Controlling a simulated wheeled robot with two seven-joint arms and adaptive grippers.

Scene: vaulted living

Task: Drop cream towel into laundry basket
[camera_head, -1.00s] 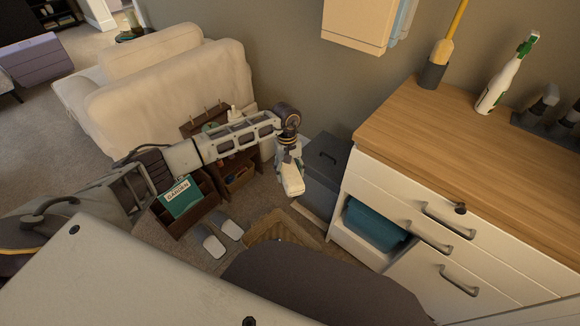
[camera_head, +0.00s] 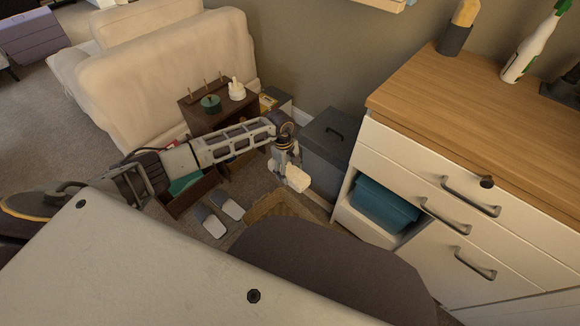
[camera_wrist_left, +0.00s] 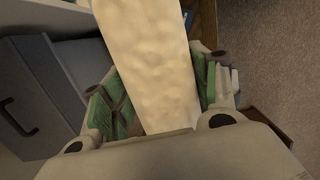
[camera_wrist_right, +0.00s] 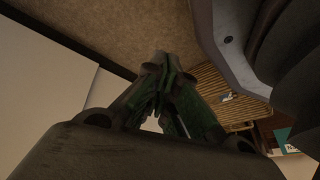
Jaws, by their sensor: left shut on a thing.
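The cream towel (camera_head: 297,178) is held in my left gripper (camera_head: 286,160), in the middle of the head view. In the left wrist view the towel (camera_wrist_left: 155,65) lies between the green-padded fingers of the left gripper (camera_wrist_left: 160,90). The woven brown laundry basket (camera_head: 268,205) stands on the floor below the gripper. Its near part is hidden behind my own dark body. The towel is above the basket's far right side, apart from it. In the right wrist view my right gripper (camera_wrist_right: 164,68) has its fingertips together and empty; the basket (camera_wrist_right: 222,108) shows beside it.
A grey lidded bin (camera_head: 327,150) stands close behind the towel. A white drawer unit (camera_head: 400,160) with a wooden top and a teal box (camera_head: 383,205) is at the right. Grey slippers (camera_head: 211,221) lie left of the basket. A brown shelf (camera_head: 222,118) stands behind my left arm.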

